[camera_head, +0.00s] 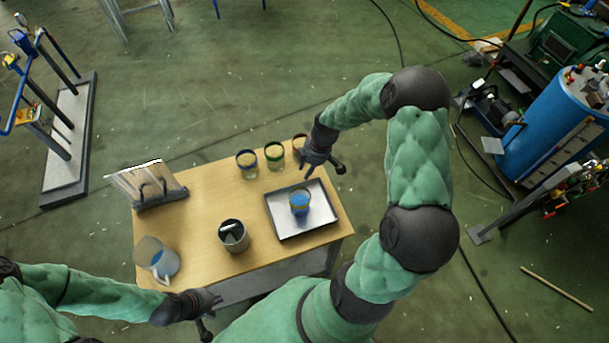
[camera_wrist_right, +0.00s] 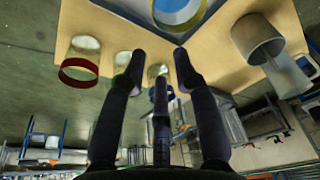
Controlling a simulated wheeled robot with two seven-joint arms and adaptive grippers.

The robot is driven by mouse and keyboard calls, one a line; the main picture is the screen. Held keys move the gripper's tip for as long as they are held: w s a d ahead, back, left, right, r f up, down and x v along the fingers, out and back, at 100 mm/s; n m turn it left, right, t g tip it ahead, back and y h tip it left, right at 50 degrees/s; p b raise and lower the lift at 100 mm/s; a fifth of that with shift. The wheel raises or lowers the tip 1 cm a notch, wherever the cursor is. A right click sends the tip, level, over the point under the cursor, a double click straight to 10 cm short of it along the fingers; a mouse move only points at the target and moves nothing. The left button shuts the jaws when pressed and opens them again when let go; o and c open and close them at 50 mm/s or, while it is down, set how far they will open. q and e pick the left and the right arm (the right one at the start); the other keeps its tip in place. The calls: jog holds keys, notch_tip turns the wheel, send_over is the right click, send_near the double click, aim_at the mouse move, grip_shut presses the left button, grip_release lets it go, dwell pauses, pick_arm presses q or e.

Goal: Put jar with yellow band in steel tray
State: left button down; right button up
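The jar with the yellow band (camera_head: 299,205) stands upright in the steel tray (camera_head: 331,219), with blue showing inside it. In the right wrist view its rim and blue inside (camera_wrist_right: 178,12) are cut by the top edge, beyond the fingertips. The tray lies on the right part of the wooden table. My right gripper (camera_head: 324,168) is over the tray's back edge, apart from the jar. Its fingers (camera_wrist_right: 161,68) are spread with nothing between them. My left gripper (camera_head: 208,313) is off the table's front edge, with fingers apart and empty.
A blue-banded jar (camera_head: 247,166), a green-banded jar (camera_head: 274,157) and a red-banded jar (camera_wrist_right: 78,72) stand behind the tray. A grey container (camera_head: 234,237), a clear pitcher (camera_head: 158,258) and an upright rack (camera_head: 150,186) occupy the table's middle and left.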

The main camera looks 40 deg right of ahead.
jog(key=s+a+f+m+y, duration=0.15)
jog(key=a+f+m, duration=0.5)
jog(key=a, duration=0.65)
jog(key=s+a+f+m+g, duration=0.1)
jog(key=s+a+f+m, duration=0.5)
jog(key=s+a, duration=0.5)
jog(key=shift+s+a+f, duration=0.4)
jog(key=shift+a+f, duration=0.15)
jog(key=shift+a, duration=0.6)
